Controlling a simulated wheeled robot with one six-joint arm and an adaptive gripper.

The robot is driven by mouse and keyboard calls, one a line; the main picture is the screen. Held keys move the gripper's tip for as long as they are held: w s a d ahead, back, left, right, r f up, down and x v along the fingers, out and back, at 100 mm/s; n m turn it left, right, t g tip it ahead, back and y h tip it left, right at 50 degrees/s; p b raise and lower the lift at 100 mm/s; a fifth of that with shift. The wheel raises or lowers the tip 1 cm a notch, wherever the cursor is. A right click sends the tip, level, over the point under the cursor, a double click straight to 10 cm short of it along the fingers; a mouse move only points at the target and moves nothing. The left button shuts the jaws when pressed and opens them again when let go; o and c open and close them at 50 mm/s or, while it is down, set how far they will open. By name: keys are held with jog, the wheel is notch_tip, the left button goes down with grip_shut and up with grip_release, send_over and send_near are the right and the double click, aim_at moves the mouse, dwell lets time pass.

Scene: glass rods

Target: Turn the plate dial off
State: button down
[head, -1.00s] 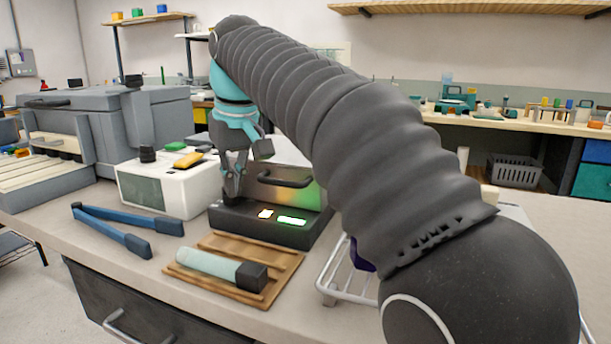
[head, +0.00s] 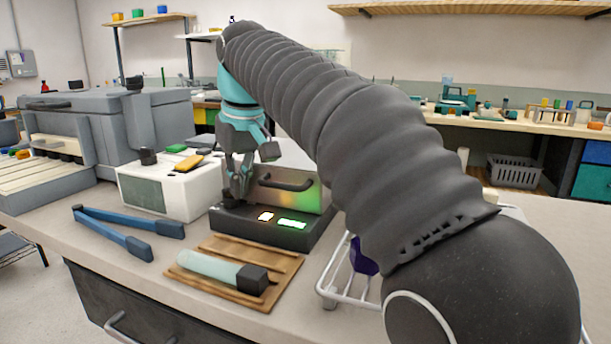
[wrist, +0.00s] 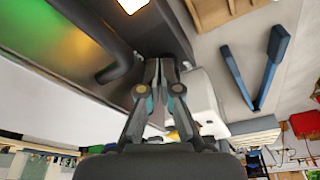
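The plate is a dark box with a raised back panel and a handle (head: 285,181). On its top face an orange-white light (head: 266,216) and a green display (head: 292,224) are lit. The dial (head: 230,203) seems to be the dark knob at its left end. My gripper (head: 238,196) points down right at this knob, and its fingers partly cover it. In the wrist view the fingers (wrist: 165,62) converge close together against the dark plate. Whether they touch or hold the dial is hidden.
A white device (head: 165,190) stands close on the left, with blue tongs (head: 125,232) before it. A wooden board (head: 222,284) with a capped tube (head: 210,266) lies in front. A white wire rack (head: 335,287) stands at right, partly behind my arm.

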jog(key=shift+d, duration=0.2)
jog(key=shift+s+d, duration=0.15)
jog(key=shift+s, duration=0.05)
notch_tip(320, 180, up, 6)
dwell(0.5)
jog(key=shift+s, duration=0.1)
